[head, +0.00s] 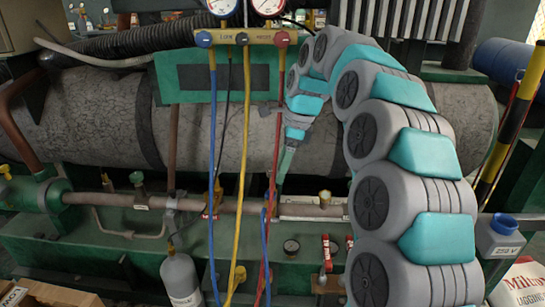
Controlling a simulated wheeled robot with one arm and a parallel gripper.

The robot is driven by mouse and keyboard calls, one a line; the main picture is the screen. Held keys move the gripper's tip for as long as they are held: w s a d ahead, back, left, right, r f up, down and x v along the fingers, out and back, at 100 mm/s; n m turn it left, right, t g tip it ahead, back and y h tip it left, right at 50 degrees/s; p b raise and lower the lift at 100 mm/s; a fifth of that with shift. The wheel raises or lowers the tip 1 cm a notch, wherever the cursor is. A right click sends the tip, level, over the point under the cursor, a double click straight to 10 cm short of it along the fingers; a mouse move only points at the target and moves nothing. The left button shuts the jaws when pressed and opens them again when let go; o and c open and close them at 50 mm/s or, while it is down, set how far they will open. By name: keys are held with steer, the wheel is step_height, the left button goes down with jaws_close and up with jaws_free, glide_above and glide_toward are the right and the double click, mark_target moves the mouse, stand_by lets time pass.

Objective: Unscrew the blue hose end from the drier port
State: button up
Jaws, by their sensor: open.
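The blue hose (212,130) hangs from the left end of the gauge manifold (243,37) and runs down past the pipe. A blue hose length (265,235) rises to the horizontal pipe (240,206), beside the red hose; its upper end appears to meet the pipe near the pale section (312,208), perhaps the drier. Its fitting is too small to make out. My gripper (280,182) points down just above this spot, at the end of my grey and teal arm. Its jaws are open with nothing visible held. I cannot tell whether it touches the hose end.
The yellow hose (244,130) and red hose (275,150) hang close to my gripper. A large grey cylinder (100,115) lies behind. A grey bottle (181,280) stands front left. Valves crowd the pipe.

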mark_target(273, 191)
steer(key=b+x, duration=0.3)
steer(key=x, duration=0.5)
steer(key=shift+a+f, duration=0.15)
steer(key=shift+f, duration=0.05)
steer(key=shift+f, duration=0.2)
jaws_close()
steer(key=shift+w, duration=0.1)
stand_by(0.5)
steer(key=shift+r, duration=0.1)
stand_by(1.1)
steer(key=n+p, duration=0.1)
steer(key=n, duration=0.2)
steer(key=shift+w+n+g+p, duration=0.1)
steer(key=shift+n+g+p, duration=0.2)
steer(key=shift+g, duration=0.1)
